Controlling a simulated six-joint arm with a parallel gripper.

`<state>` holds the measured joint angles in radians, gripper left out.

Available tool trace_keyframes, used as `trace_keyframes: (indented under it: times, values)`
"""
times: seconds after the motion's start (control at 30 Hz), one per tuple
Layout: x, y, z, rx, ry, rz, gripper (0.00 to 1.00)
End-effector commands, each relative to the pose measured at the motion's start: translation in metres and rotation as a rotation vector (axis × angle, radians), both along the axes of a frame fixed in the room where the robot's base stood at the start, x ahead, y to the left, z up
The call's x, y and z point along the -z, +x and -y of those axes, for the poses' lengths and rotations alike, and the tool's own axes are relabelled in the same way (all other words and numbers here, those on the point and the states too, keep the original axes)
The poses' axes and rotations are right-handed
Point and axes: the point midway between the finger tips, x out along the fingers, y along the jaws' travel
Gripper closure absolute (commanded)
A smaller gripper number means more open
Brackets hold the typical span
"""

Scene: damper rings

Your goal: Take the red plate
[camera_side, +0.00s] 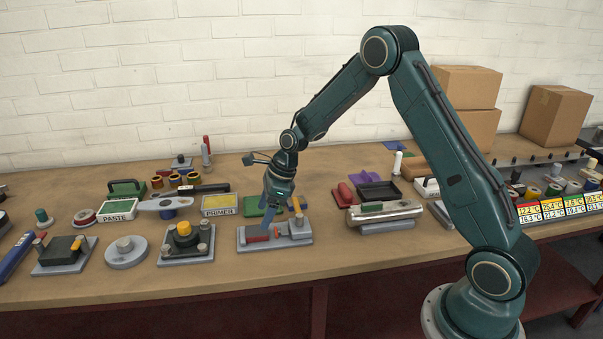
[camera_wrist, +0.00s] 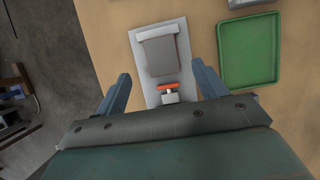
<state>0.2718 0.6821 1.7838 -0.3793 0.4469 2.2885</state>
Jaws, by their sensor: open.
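My gripper (camera_side: 283,212) is open above a light grey fixture (camera_side: 275,243) near the front of the bench. In the wrist view its two blue-grey fingers (camera_wrist: 161,76) stand apart on either side of the fixture (camera_wrist: 140,48). A thin orange-red plate (camera_wrist: 167,86) shows between the fingers, next to a small white piece, with nothing gripped. In the side view a small orange-red bit (camera_side: 278,232) shows on the fixture, partly hidden by the fingers. A red cylinder (camera_side: 257,239) lies at the fixture's left end.
A green tray (camera_wrist: 248,50) lies close to the right finger in the wrist view. The bench's front strip is clear.

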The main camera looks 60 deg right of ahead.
Motion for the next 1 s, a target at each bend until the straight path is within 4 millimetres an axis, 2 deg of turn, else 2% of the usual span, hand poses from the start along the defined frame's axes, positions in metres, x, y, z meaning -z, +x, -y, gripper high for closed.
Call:
trace_keyframes:
  times: [0.43, 0.8, 1.0]
  values:
    - [0.011, 0.004, -0.003, 0.000, 0.000, 0.000, 0.29]
    - [0.047, 0.014, -0.012, -0.001, -0.001, 0.000, 0.29]
    - [0.054, 0.017, -0.014, -0.001, -0.002, 0.000, 0.29]
